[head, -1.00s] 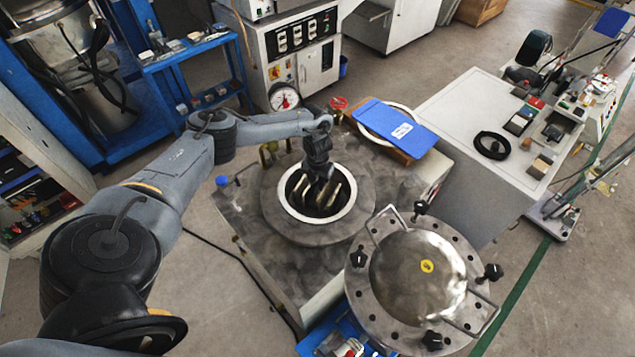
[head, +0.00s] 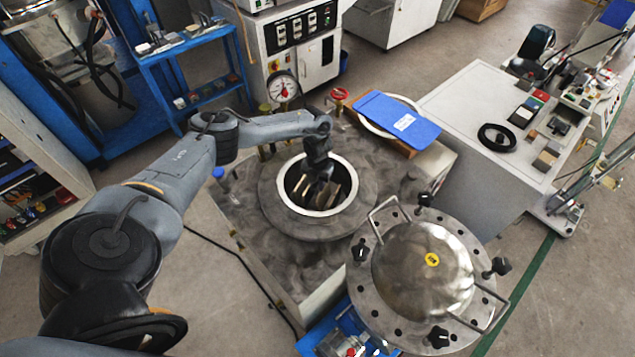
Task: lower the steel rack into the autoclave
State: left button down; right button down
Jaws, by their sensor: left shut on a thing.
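The autoclave (head: 268,216) stands in the middle of the head view, its round mouth open with a pale rim around a dark well. My left arm reaches in from the left, and my left gripper (head: 320,172) points down into the mouth. It is shut on the steel rack (head: 324,192), whose slats and tiles show inside the well, below the rim. The fingertips and the lower part of the rack are hidden in the dark well. My right gripper is not in view.
The domed steel lid (head: 415,262) with black knobs lies to the right of the autoclave. A blue folder (head: 395,118) lies behind the mouth. A pressure gauge (head: 283,90) and a red valve wheel (head: 339,93) stand at the back. A white bench (head: 470,105) is at right.

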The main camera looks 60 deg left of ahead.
aim_at(318, 192)
pick_arm(q)
jog(key=shift+f+b, duration=1.75)
jog(key=shift+f, duration=0.65)
jog(key=shift+f+b, duration=0.4)
jog(key=shift+b, duration=0.1)
jog(key=shift+f, duration=0.2)
dwell(0.6)
